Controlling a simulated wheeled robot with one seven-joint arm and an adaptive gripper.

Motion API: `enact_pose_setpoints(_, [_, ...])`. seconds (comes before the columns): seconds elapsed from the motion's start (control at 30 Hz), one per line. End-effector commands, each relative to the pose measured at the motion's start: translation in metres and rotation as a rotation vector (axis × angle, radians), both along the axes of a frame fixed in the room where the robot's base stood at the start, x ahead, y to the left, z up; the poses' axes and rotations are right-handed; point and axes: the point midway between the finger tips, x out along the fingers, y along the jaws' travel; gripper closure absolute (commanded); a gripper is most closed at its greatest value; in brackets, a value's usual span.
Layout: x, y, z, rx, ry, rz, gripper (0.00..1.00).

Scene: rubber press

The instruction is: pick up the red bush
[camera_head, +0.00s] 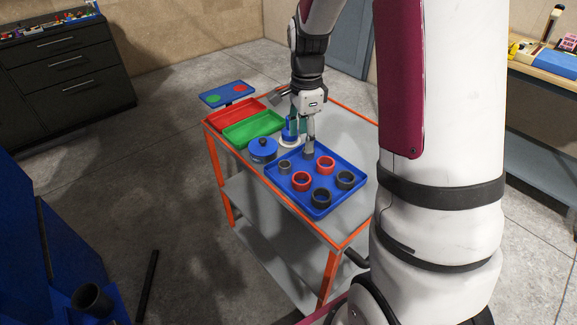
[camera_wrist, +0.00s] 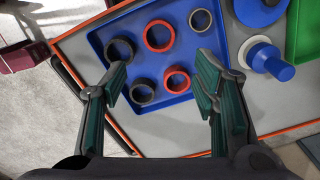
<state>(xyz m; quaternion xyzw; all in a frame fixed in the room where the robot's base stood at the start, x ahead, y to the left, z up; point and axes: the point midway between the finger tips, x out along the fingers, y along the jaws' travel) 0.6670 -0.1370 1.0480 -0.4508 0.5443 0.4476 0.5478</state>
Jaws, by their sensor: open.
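Two red bushes stand on a blue tray (camera_head: 273,184). The nearer red bush (camera_head: 301,181) also shows in the wrist view (camera_wrist: 159,35). The farther red bush (camera_head: 325,165) also shows in the wrist view (camera_wrist: 177,79), where it lies between the open fingers, nearer the right one. My gripper (camera_head: 309,151) points down over the far side of the tray. In the wrist view its fingers (camera_wrist: 162,80) are spread, with nothing held. How high they are above the tray, I cannot tell.
Dark bushes (camera_head: 345,180) stand beside the red ones; one (camera_wrist: 207,102) is partly hidden by my right finger. A blue lidded pot (camera_head: 262,150), a blue post (camera_wrist: 272,64), a green tray (camera_head: 254,129) and a red tray (camera_head: 235,113) share the orange-edged cart.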

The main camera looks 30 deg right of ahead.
Motion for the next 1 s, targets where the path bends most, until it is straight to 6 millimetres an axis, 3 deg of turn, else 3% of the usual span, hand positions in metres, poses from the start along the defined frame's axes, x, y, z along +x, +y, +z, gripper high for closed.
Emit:
enact_pose_setpoints(0.17, [0.001, -0.004, -0.019, 0.002, 0.012, -0.037, 0.46])
enact_pose_setpoints(0.5, [0.000, -0.003, -0.079, 0.001, 0.011, -0.033, 0.46])
enact_pose_setpoints(0.77, [0.001, -0.002, -0.096, 0.001, 0.009, -0.033, 0.46])
enact_pose_setpoints(1.0, [-0.001, 0.001, -0.126, 0.002, 0.010, -0.033, 0.46])
